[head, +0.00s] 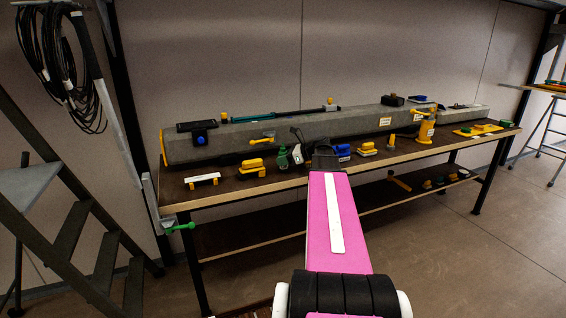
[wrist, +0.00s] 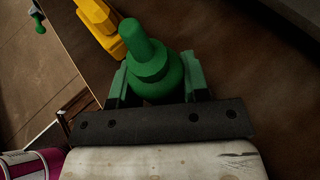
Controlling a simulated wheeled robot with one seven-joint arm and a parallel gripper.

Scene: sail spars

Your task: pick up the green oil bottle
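The green oil bottle (head: 282,158) stands on the bench near its front edge, in the head view. In the wrist view the bottle (wrist: 155,75) lies between my gripper's green fingers, its nozzle pointing up and left. My gripper (head: 295,152) is just right of the bottle in the head view, small and partly hidden by my arm. In the wrist view one finger of my gripper (wrist: 157,82) is on each side of the bottle's round body, very close to it. No clear gap shows, but I cannot tell whether the fingers press on it. The bottle's lower part is hidden.
A yellow object (wrist: 98,20) is close to the bottle in the wrist view. The bench (head: 232,186) also carries a yellow block (head: 253,166) to the left and a blue one (head: 341,151) to the right. A long grey beam (head: 225,148) runs behind them.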

